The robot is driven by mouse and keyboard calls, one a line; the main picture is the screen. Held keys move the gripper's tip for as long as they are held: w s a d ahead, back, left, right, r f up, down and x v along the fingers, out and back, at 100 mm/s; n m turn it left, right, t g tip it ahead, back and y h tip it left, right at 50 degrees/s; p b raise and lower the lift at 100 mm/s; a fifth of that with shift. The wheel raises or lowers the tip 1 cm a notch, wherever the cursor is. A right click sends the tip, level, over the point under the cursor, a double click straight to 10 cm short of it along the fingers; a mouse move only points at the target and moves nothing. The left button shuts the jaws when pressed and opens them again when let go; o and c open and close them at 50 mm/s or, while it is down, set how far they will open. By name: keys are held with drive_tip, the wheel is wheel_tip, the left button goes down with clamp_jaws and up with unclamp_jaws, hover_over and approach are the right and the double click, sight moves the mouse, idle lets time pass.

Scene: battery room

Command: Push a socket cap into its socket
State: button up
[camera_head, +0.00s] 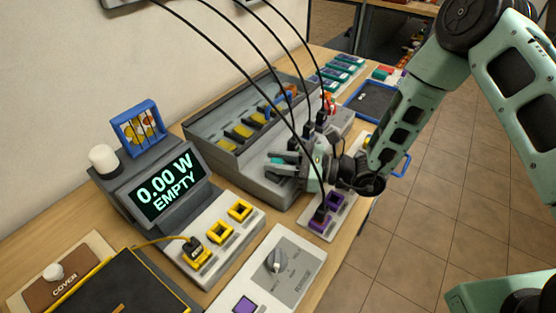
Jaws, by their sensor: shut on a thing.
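My gripper (284,168) is over the front of the grey charging unit, in the middle of the view, fingers towards the left. A white panel (222,238) holds yellow-rimmed sockets (239,210); a yellow and black plug (196,252) sits in the nearest one. I cannot tell which socket matches the held thing.
A display (165,188) reads "0.00 W EMPTY". The grey unit (232,150) has a walled trough with yellow parts. Black cables (230,62) hang across the space above. A dial panel (289,262) is in front; a dark tray (373,101) stands behind.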

drive_tip(key=shift+f, duration=0.2)
drive_tip(key=o, duration=0.7)
drive_tip(key=shift+p+v, duration=0.4)
drive_tip(key=shift+v, duration=5.15)
